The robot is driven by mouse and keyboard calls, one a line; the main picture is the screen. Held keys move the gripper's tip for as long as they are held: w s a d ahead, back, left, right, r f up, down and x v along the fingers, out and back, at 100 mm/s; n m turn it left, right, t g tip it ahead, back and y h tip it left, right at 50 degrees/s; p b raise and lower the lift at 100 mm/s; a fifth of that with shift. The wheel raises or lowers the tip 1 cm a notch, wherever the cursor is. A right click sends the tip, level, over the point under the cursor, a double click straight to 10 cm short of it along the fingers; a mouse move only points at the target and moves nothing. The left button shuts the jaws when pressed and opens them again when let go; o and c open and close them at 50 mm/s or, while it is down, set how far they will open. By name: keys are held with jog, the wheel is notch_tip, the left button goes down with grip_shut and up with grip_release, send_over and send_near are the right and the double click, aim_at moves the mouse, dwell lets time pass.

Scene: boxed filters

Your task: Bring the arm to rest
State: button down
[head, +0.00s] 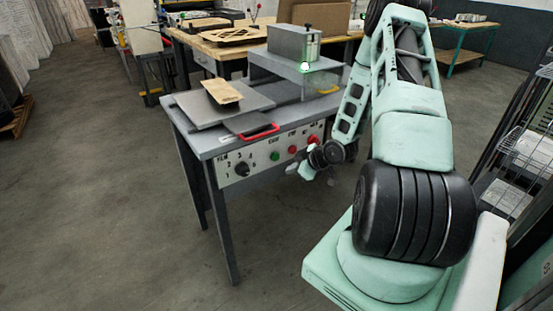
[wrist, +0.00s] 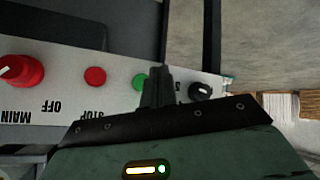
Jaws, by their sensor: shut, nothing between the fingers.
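My arm (head: 412,140) is mint green and black, and it bends down in front of the grey machine table (head: 215,150). My gripper (head: 304,171) hangs in front of the table's control panel, near its right end. In the wrist view my gripper's fingers (wrist: 157,88) are together with nothing between them. The control panel (wrist: 120,88) fills the left and middle of that view behind them. I cannot tell how small the gap to the panel is.
The panel carries a black dial (head: 242,169), a green button (head: 276,156) and red knobs. On the table lie a brown flat piece (head: 222,91), a red handle (head: 260,132) and a grey box unit (head: 293,43). A wire rack (head: 520,150) stands close on the right.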

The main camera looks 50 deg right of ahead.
dwell(0.3)
jog(key=w+a+r+n+g+p, duration=0.1)
jog(key=a+r+g, duration=0.1)
jog(key=a+r, duration=0.45)
jog(key=w+a+r+g, duration=0.1)
jog(key=a+r, duration=0.2)
jog(key=a, duration=0.7)
jog(key=w+a+r+n+g+p, duration=0.1)
jog(key=a+r+g, duration=0.1)
jog(key=a+r, duration=0.5)
jog(key=s+a+r+g, duration=0.1)
jog(key=s+a+r, duration=0.1)
jog(key=s+a, duration=0.35)
jog(key=s+a+r+g, duration=0.1)
jog(key=s+a+r, duration=0.15)
jog(key=a, duration=0.55)
jog(key=s+a+r+g, duration=0.1)
jog(key=s+a+r, duration=0.1)
jog(key=s, duration=0.6)
jog(key=s+a+r+g, duration=0.1)
jog(key=s+a+r, duration=0.2)
jog(key=s+a, duration=0.2)
jog(key=s+p, duration=0.1)
jog(key=s, duration=0.1)
jog(key=shift+s+n, duration=0.4)
